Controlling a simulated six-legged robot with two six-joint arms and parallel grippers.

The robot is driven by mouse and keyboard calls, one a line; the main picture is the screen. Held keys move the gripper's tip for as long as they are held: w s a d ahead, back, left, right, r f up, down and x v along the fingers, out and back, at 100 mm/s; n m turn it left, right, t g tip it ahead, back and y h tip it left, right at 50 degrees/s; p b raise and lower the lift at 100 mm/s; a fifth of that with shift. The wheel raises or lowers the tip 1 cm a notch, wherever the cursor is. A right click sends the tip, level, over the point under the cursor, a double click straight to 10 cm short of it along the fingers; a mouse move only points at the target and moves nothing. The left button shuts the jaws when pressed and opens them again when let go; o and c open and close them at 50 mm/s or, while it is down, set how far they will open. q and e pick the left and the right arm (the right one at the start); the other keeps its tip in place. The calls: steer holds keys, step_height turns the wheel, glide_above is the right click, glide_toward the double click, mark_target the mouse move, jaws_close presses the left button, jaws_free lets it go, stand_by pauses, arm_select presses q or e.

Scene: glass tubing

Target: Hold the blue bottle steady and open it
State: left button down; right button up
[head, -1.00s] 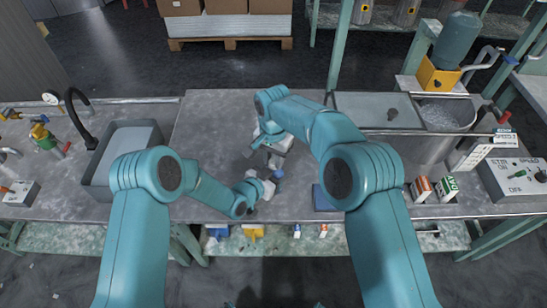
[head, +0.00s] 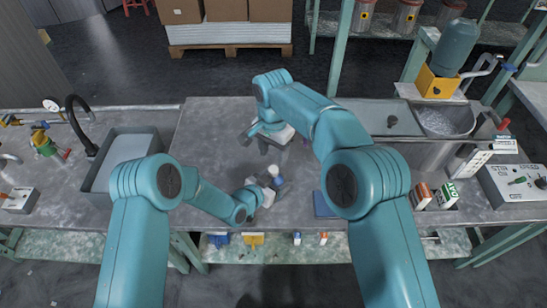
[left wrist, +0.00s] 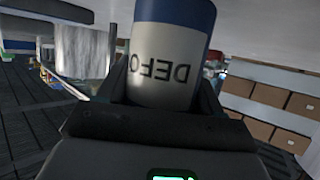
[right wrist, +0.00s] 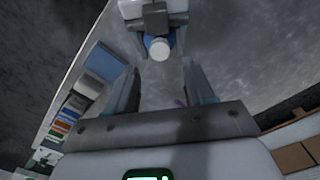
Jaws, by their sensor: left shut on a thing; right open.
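The blue bottle (head: 279,182) is held near the front of the bench. A round white cap (head: 273,170) shows at its top. My left gripper (head: 267,187) is shut around the bottle's body. In the left wrist view the bottle (left wrist: 168,50) fills the space between the fingers, its white label lettered "DEFO" upside down. My right gripper (head: 259,140) is open and empty, farther back over the bench. In the right wrist view the cap (right wrist: 159,48) faces my right gripper (right wrist: 161,82), beyond the fingertips and apart from them.
A blue flat pad (head: 325,205) lies right of the bottle at the bench's front edge. A sink with a black tap (head: 125,160) is at left. At right are small cartons (head: 434,195), a control box (head: 518,183) and a metal basin (head: 440,120). The bench between sink and arms is clear.

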mark_target(274, 169)
steer(key=shift+r+m, duration=0.85)
steer(key=shift+m, duration=0.05)
step_height(274, 169, down, 8)
steer(key=shift+r, duration=0.1)
jaws_close()
steer(key=shift+n, duration=1.6)
steer(key=shift+o, duration=0.2)
jaws_free()
